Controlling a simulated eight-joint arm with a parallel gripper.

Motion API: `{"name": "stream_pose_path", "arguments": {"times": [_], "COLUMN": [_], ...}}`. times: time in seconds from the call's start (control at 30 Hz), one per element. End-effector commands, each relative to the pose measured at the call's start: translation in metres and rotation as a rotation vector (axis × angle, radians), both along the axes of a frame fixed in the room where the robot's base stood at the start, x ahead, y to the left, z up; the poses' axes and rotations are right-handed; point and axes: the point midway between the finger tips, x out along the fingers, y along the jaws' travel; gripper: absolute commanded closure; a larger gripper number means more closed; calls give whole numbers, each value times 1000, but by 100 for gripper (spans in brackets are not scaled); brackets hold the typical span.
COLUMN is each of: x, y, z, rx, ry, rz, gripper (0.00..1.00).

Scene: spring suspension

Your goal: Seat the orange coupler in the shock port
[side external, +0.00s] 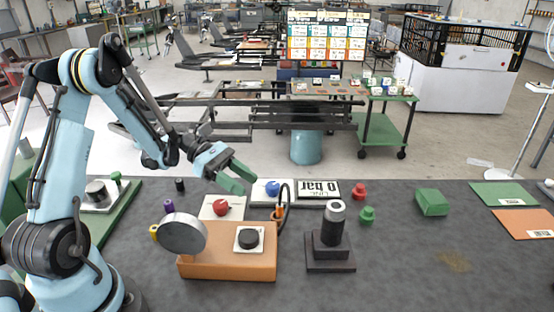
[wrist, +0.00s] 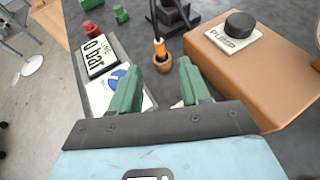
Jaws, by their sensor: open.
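The orange coupler (side external: 279,210) stands upright at the end of a looping black hose, beside the tan box. In the wrist view the coupler (wrist: 159,47) rises from a small brown round holder (wrist: 163,64). The shock (side external: 332,236), a dark cylinder with a grey top on a stepped black base, stands to the right of the coupler; its port cannot be made out. In the wrist view only part of its dark base (wrist: 175,14) shows. My gripper (side external: 246,184) is open and empty, with green fingers above and left of the coupler. In the wrist view the gripper (wrist: 160,68) points toward the coupler.
The tan box (side external: 230,262) carries a black PUMP button (side external: 249,239) and a round gauge (side external: 183,234). A red knob (side external: 221,207), a blue knob (side external: 272,188) and a "0 bar" display (side external: 318,190) lie behind. Green and red parts stand right of the shock. The front right mat is clear.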

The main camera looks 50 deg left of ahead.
Motion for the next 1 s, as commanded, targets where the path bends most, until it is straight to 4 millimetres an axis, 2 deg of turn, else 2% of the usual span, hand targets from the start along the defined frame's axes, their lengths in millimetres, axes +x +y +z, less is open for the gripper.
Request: {"name": "stream_pose_path", "arguments": {"times": [0.17, 0.37, 0.57, 0.7, 1.0], "x": [-4, 1, -2, -13, -48], "y": [10, -7, -37, -53, -69], "z": [6, 19, 36, 45, 60], "rx": [6, 149, 454, 678, 1145], "ry": [-2, -77, -251, -392, -734], "rz": [-2, -48, -185, -321, -716], "gripper": [54, 54, 54, 54, 54]}}
